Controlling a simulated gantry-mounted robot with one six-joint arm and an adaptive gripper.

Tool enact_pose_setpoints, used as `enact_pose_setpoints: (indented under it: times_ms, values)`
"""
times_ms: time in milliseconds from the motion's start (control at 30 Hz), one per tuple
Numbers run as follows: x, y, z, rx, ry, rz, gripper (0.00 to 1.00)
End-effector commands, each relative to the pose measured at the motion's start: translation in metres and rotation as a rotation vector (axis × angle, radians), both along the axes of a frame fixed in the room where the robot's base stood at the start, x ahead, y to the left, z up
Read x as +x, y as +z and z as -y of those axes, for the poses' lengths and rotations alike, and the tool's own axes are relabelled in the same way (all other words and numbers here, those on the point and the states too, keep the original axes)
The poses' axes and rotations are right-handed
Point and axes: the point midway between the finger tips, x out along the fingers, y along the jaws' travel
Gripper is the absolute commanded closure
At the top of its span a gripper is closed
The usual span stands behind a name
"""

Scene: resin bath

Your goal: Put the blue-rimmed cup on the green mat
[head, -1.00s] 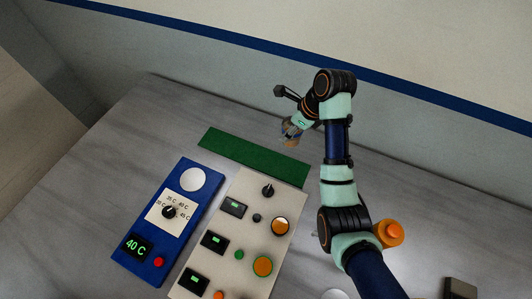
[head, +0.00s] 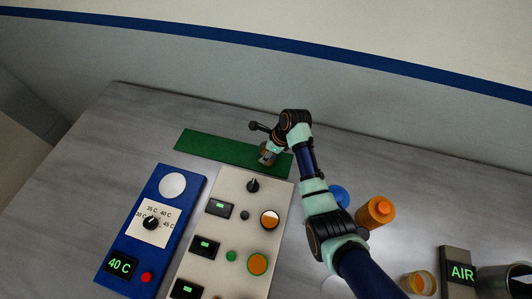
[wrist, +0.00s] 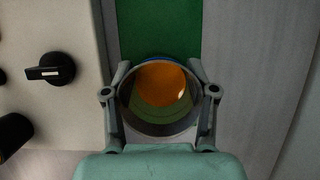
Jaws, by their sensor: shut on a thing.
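The cup (wrist: 158,92) is clear, holds orange liquid and shows a strip of blue at its far edge in the wrist view. My gripper (wrist: 159,76) is shut on it, with one finger on each side. In the head view my gripper (head: 268,157) is over the right end of the green mat (head: 212,146) and partly hides the cup. The mat also shows just beyond the cup in the wrist view (wrist: 160,25). I cannot tell whether the cup touches the mat or hangs above it.
A beige panel (head: 237,190) with knobs and displays lies just in front of the mat. A blue panel (head: 180,207) reading 40 C is left of it. An orange bottle (head: 376,212), a blue round thing (head: 339,195), an orange-rimmed cup (head: 419,284) and an AIR box (head: 457,268) are at right.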

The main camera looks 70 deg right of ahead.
Motion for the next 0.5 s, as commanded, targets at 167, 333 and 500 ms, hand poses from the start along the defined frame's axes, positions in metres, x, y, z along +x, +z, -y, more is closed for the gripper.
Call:
enact_pose_setpoints:
  times_ms: [167,333,500]
  values:
    - [0.0002,-0.0073,0.0004,-0.002,-0.001,0.001,0.71]
    - [0.0001,-0.0089,0.0003,-0.001,0.000,0.001,0.71]
    - [0.0002,-0.0098,0.0003,-0.001,0.000,0.001,0.23]
